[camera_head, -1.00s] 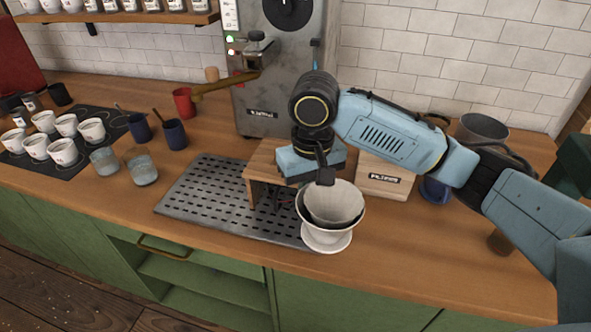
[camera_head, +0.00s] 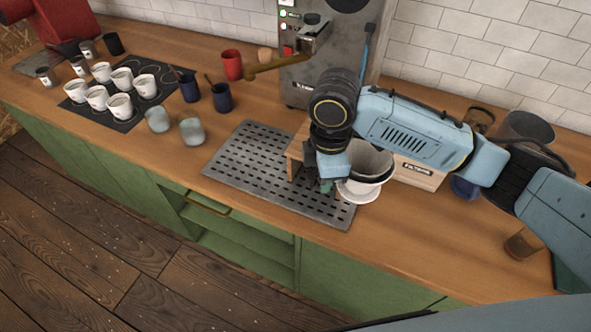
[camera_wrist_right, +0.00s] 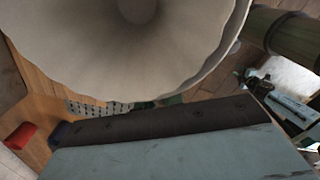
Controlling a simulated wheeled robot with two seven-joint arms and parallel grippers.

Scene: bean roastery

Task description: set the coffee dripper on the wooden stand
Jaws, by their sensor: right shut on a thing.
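The white coffee dripper (camera_head: 360,190) shows in the head view at the right end of the perforated metal tray, with a pale cone inside and a dark band around it. My right gripper (camera_head: 327,183) is at its left side, low and shut on it; the fingertips are mostly hidden. In the right wrist view the pale, wavy-rimmed inside of the dripper (camera_wrist_right: 130,50) fills the upper left, close to the gripper body. The wooden stand (camera_head: 296,151) is behind my right wrist, which hides much of it. I cannot tell whether the dripper touches anything below. My left gripper is out of view.
The perforated tray (camera_head: 250,170) lies along the counter's front edge. A wooden box (camera_head: 418,174) stands right of the dripper, with a grey bucket (camera_head: 527,128) behind. The grey machine (camera_head: 300,85) stands at the back. Glass cups (camera_head: 192,131) and blue cups (camera_head: 222,98) stand left.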

